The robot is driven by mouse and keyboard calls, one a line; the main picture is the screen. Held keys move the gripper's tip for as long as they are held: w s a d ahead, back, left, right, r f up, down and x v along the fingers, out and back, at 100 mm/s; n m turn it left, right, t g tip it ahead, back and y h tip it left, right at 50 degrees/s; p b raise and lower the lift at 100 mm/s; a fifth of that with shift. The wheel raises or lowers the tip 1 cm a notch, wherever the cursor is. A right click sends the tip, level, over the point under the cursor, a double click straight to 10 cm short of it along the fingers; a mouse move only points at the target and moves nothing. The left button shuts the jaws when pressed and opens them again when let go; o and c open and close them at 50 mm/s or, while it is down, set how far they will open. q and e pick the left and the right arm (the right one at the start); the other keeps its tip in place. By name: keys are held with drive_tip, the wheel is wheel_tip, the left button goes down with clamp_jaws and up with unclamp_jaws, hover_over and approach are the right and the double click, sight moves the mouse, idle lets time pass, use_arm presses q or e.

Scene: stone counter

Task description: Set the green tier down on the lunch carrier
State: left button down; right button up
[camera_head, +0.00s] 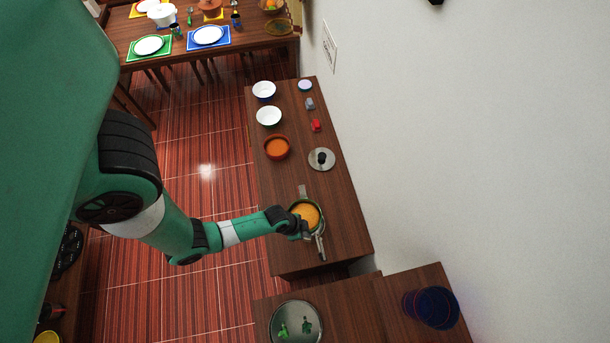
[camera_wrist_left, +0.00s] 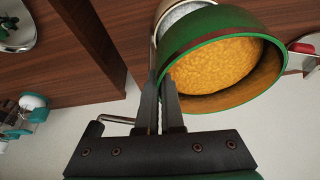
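The green tier (camera_head: 306,214) is a round bowl with a green outside, filled with orange-yellow food. It fills much of the left wrist view (camera_wrist_left: 264,88). My left gripper (camera_head: 301,228) is shut on the tier's near wall, with its narrow fingers (camera_wrist_left: 163,84) close together at the rim. The lunch carrier's metal frame (camera_head: 321,246) shows just below and beside the tier in the head view. A pale rounded part (camera_wrist_left: 176,16) shows behind the tier in the wrist view. I cannot tell whether the tier touches the carrier. My right gripper is in neither view.
On the same counter (camera_head: 343,211) stand a red-orange bowl of food (camera_head: 277,148), a round lid with a black knob (camera_head: 321,159), a red block (camera_head: 316,125) and white bowls (camera_head: 268,116). A wall bounds the right side. A round tray (camera_head: 297,312) lies nearer.

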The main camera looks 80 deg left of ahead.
use_arm(q)
drive_tip(key=shift+w+r, duration=0.1)
drive_tip(key=shift+w, duration=0.5)
wheel_tip(320, 180, down, 6)
drive_tip(key=b, duration=0.5)
drive_tip(key=shift+r+b, duration=0.1)
drive_tip(key=shift+b, duration=0.3)
drive_tip(key=shift+w, duration=0.1)
drive_tip(key=shift+w+d, duration=0.1)
drive_tip(key=shift+w, duration=0.8)
drive_tip(key=shift+w+d+b, duration=0.1)
drive_tip(key=shift+w+b, duration=0.2)
drive_tip(key=shift+w, duration=0.6)
